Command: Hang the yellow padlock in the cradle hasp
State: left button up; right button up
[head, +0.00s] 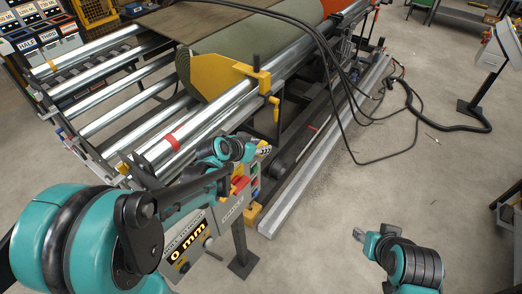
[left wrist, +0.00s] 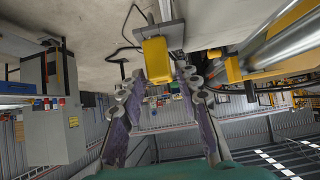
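My left gripper (head: 264,149) is beside the red and green controls at the machine's near end. In the left wrist view its two dark fingers (left wrist: 161,76) stand wide apart. A yellow block (left wrist: 157,60) shows between and beyond the fingertips, at the end of a grey bar; I cannot tell whether it is the padlock, or whether a finger touches it. I cannot make out the hasp. My right gripper (head: 359,236) is low at the right, over bare floor, its fingers too small to read.
A control box (head: 186,250) reading 0 mm stands in front of the machine. Bare steel rollers (head: 130,110) lie at the left. Black cables (head: 365,140) loop beside the machine. A grey rail (head: 320,160) runs along the floor. The floor at the right is mostly clear.

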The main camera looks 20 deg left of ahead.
pick_arm(q)
jog(key=b+x, duration=0.1)
jog(key=x, duration=0.4)
jog(key=shift+w+f, duration=0.15)
jog(key=shift+w, duration=0.2)
jog(key=shift+s, duration=0.15)
jog(key=shift+c, duration=0.7)
grip_shut()
